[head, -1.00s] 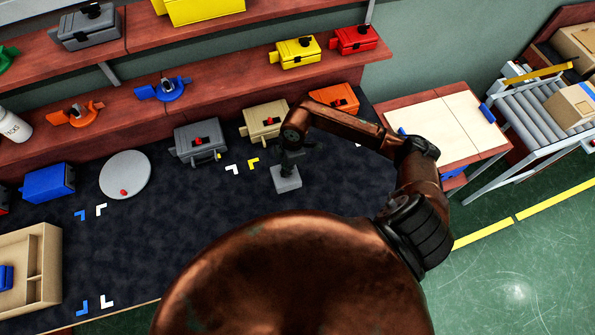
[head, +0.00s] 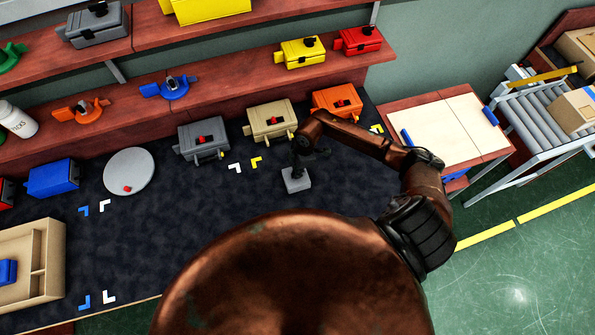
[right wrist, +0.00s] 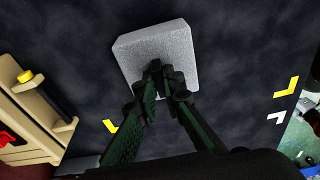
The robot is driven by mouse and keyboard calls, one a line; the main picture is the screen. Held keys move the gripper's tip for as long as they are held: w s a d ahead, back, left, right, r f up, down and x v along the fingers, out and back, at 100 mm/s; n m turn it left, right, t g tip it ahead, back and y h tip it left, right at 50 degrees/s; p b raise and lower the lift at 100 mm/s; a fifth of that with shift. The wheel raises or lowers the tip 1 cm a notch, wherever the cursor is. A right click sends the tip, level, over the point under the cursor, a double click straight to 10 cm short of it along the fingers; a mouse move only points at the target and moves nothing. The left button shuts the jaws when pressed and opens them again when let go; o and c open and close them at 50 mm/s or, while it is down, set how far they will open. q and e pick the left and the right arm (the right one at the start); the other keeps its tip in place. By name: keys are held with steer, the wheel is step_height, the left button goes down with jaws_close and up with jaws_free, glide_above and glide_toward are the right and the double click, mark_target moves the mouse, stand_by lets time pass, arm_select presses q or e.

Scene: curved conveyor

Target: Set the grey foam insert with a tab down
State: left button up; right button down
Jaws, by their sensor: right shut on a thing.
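The grey foam insert (head: 297,183) is a pale grey block over the dark mat (head: 225,230), in front of the tan box. In the right wrist view the insert (right wrist: 155,45) lies flat side toward the camera. My right gripper (head: 297,168) is above it; in the right wrist view its fingertips (right wrist: 162,72) are closed together at the insert's middle, on its tab, which the fingers mostly hide. I cannot tell whether the insert's underside touches the mat. My left gripper is not in view.
Yellow and white corner marks (head: 256,162) lie left of the insert. Behind stand a grey box (head: 203,140), a tan box (head: 271,122) and an orange box (head: 337,101). A round grey disc (head: 129,172) and a tan tray (head: 55,260) are at left. The mat around the insert is clear.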

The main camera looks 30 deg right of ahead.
steer(key=shift+f, duration=0.15)
steer(key=c, duration=2.1)
jaws_free()
steer(key=r, duration=0.4)
steer(key=d+r, duration=0.1)
steer(key=r, duration=0.7)
steer(key=shift+s+d+r+b, duration=0.2)
steer(key=shift+d+b, duration=0.1)
steer(key=shift+d, duration=0.1)
